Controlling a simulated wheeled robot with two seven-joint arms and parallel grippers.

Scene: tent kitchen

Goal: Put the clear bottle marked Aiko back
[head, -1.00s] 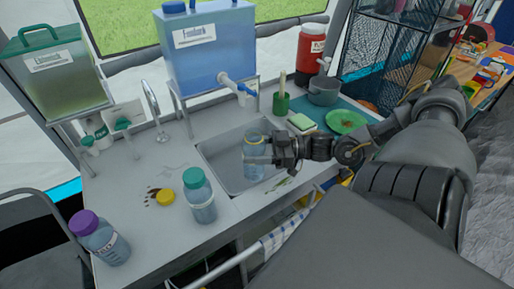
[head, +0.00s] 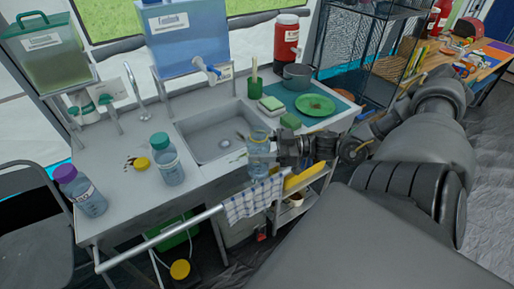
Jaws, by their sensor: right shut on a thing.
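My right gripper (head: 272,152) is shut on a clear bottle (head: 257,168). The bottle is upright and shows no cap. Its marking is not readable, so I cannot tell whether it says Aiko. It appears at the counter's front edge, right of the sink (head: 215,139); its height over the edge is unclear. A yellow cap (head: 142,164) lies on the counter (head: 120,199) left of the sink. A clear bottle with a green cap (head: 168,163) and one with a purple cap (head: 82,193) stand at the left. My left gripper is out of view.
A blue tank (head: 190,39) with a tap stands behind the sink. A green plate (head: 315,105), a sponge (head: 270,103) and a grey pot (head: 297,77) sit at the right. A front rail (head: 165,235) carries a checked towel (head: 252,199). Brown spots mark the counter near the yellow cap.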

